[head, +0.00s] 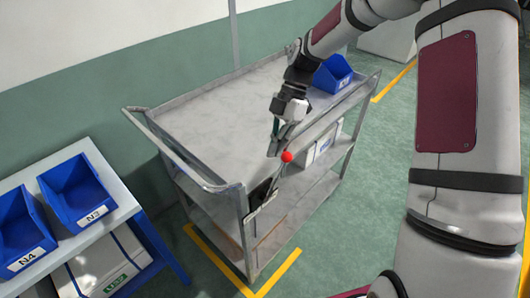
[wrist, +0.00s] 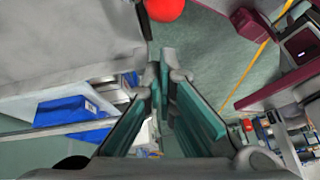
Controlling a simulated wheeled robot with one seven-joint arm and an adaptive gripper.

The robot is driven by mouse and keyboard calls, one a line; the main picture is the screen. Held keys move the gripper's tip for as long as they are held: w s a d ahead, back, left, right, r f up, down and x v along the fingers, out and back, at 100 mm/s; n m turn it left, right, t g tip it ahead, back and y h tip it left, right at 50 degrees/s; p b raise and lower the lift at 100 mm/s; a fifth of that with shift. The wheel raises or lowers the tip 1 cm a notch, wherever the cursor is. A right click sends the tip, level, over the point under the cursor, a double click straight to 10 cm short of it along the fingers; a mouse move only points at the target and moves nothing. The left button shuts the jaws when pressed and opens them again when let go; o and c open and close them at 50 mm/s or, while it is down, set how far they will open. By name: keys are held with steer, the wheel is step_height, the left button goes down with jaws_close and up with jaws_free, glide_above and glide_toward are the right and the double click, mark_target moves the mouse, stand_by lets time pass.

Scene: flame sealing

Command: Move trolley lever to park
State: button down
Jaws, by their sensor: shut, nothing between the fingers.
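The grey metal trolley (head: 210,110) stands against the wall in the head view. Its lever has a red ball knob (head: 286,157) on a thin rod that rises at a slant from a dark bracket (head: 262,196) on the trolley's near side. My gripper (head: 273,150) points down at the trolley's near edge, just left of the knob. In the wrist view, my gripper (wrist: 162,62) has its fingertips together with nothing between them. The red knob (wrist: 165,8) shows at the top edge there, apart from the fingertips. The rod is not clear in the wrist view.
A blue bin (head: 333,75) sits on the trolley's top at the far right, behind my arm. A side table (head: 113,189) with blue bins N4 and N3 stands at left. Yellow floor lines (head: 277,274) mark the trolley's place. The green floor in front is clear.

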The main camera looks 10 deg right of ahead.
steer(key=shift+w+d+f+b, duration=0.2)
steer(key=shift+w+d, duration=0.2)
steer(key=shift+d, duration=0.2)
steer(key=shift+w+d+f+b, duration=0.2)
steer(key=shift+w+d, duration=0.2)
steer(key=shift+d, duration=0.2)
steer(key=shift+d, duration=0.1)
